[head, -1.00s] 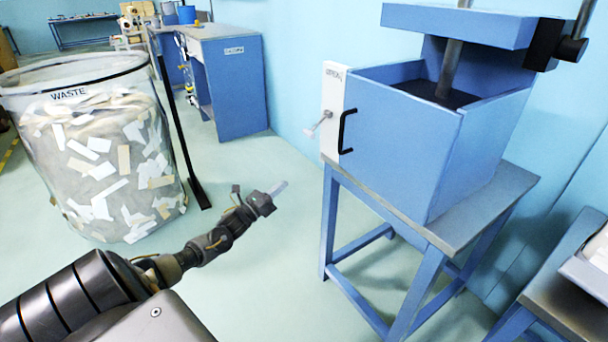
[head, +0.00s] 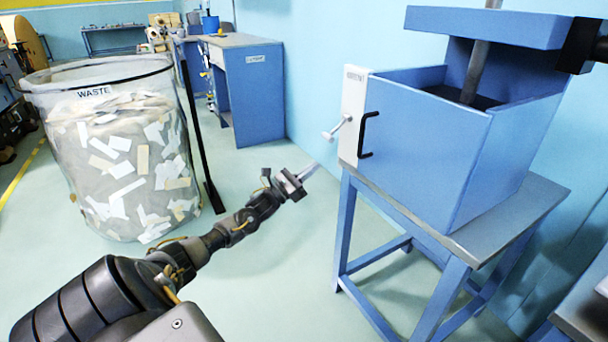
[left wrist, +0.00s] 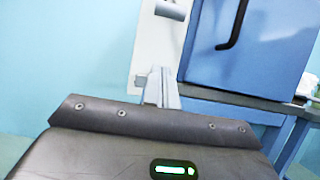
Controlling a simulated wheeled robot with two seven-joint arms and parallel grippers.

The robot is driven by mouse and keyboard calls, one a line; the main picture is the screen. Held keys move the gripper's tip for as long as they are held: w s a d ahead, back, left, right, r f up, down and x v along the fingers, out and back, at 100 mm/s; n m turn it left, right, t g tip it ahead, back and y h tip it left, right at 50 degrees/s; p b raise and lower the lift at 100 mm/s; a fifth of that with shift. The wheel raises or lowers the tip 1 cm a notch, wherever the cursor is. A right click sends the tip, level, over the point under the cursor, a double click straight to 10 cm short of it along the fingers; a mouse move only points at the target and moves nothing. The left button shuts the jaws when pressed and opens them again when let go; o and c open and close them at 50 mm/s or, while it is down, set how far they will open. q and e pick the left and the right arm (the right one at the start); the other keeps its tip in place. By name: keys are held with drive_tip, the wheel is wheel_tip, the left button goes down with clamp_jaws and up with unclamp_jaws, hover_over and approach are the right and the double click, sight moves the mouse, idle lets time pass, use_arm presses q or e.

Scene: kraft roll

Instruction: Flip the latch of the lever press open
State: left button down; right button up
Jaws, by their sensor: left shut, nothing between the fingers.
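The lever press is a blue box (head: 415,150) on a blue stand with a grey top. A white plate (head: 353,115) runs down its left front edge, and a light grey latch (head: 337,128) sticks out from it to the left. A black handle (head: 366,135) is beside the plate. My left gripper (head: 308,172) is shut and empty, below and left of the latch, apart from it. In the left wrist view its fingers (left wrist: 160,88) point up toward the white plate, with the latch (left wrist: 170,10) above them at the top edge. My right gripper is not in view.
A clear waste bin (head: 115,150) full of paper scraps stands at the left. A blue desk (head: 245,95) is behind by the wall. The stand's grey top (head: 510,215) juts out under the press. Open floor lies between bin and stand.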

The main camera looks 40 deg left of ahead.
use_arm(q)
drive_tip(key=w+d+r, duration=0.1)
drive_tip(key=w+r, duration=0.2)
drive_tip(key=r, duration=0.3)
drive_tip(key=shift+w+p, duration=0.3)
drive_tip(key=shift+p, duration=0.05)
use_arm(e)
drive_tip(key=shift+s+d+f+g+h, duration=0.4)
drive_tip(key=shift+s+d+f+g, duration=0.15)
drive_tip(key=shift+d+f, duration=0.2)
